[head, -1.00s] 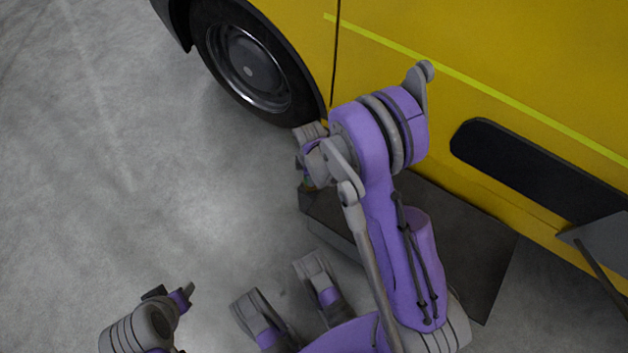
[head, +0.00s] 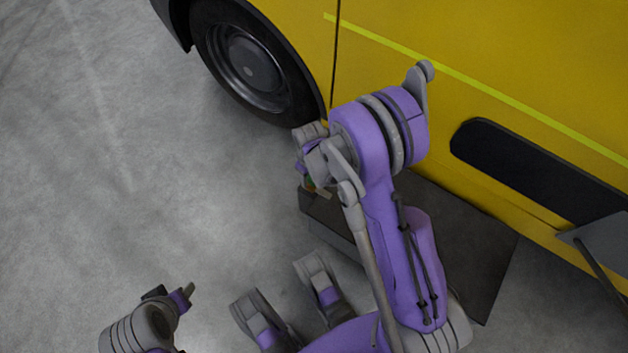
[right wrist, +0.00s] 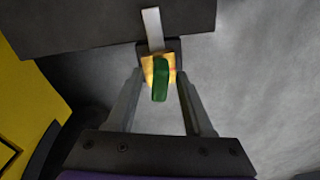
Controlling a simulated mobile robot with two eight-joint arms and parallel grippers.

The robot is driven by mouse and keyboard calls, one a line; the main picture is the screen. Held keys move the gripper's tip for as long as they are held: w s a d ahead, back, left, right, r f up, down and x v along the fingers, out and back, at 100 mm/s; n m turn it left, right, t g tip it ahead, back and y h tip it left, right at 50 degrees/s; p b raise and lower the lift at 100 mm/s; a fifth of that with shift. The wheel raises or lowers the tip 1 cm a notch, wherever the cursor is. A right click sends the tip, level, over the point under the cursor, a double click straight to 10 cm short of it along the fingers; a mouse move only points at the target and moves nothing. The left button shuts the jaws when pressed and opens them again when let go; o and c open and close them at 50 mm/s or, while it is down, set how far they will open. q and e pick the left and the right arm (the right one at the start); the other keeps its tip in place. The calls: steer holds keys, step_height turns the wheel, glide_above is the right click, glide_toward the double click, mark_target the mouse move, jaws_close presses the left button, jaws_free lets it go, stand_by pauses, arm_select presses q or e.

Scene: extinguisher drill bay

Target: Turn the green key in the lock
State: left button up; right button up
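The green key (right wrist: 160,80) stands in the face of a small brass lock (right wrist: 148,66) in the right wrist view. A light metal shackle (right wrist: 153,28) rises from the lock against a dark box. My right gripper (right wrist: 160,75) is open, with one finger on each side of the key and a gap at both sides. In the head view my right gripper (head: 320,190) is mostly hidden behind its own wrist, and only a speck of green shows there. My left gripper (head: 174,297) is at the lower left, far from the lock; its fingers are unclear.
A dark box (head: 470,245) stands on the floor beside a yellow vehicle (head: 500,50) with a black wheel (head: 245,65). A grey panel (head: 602,243) juts in at the right edge. The grey concrete floor (head: 90,180) at the left is clear.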

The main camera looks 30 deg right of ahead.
step_height(320, 180, up, 11)
steer(key=p, duration=0.3)
steer(key=shift+f, duration=0.1)
stand_by(0.4)
